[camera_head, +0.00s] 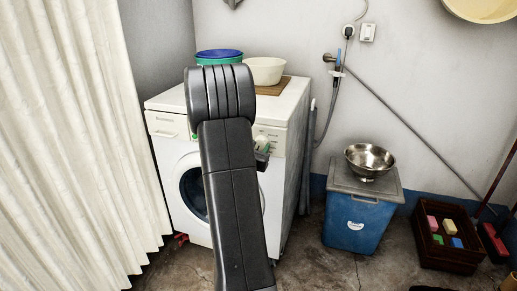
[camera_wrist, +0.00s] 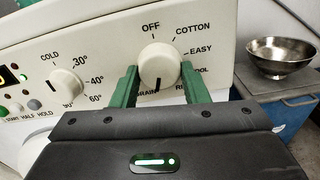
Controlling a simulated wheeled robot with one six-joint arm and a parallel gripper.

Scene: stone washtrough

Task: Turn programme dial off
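The white programme dial (camera_wrist: 159,64) is on the washing machine's panel in the wrist view. OFF is printed above it, COTTON and EASY to its upper right, and partly hidden labels below. Its dark pointer mark faces down, away from OFF. My gripper (camera_wrist: 159,74) has its green fingers on either side of the dial, left and right. Small gaps seem to show between the fingertips and the knob, so it looks open around it. In the head view my gripper (camera_head: 262,148) is at the front of the washing machine (camera_head: 160,124), mostly hidden by my arm.
A temperature dial (camera_wrist: 66,88) and small buttons are left of the programme dial. A bowl (camera_head: 370,157) sits on a blue bin (camera_head: 357,222) to the right. A curtain (camera_head: 75,150) hangs at left. Basins stand on the machine.

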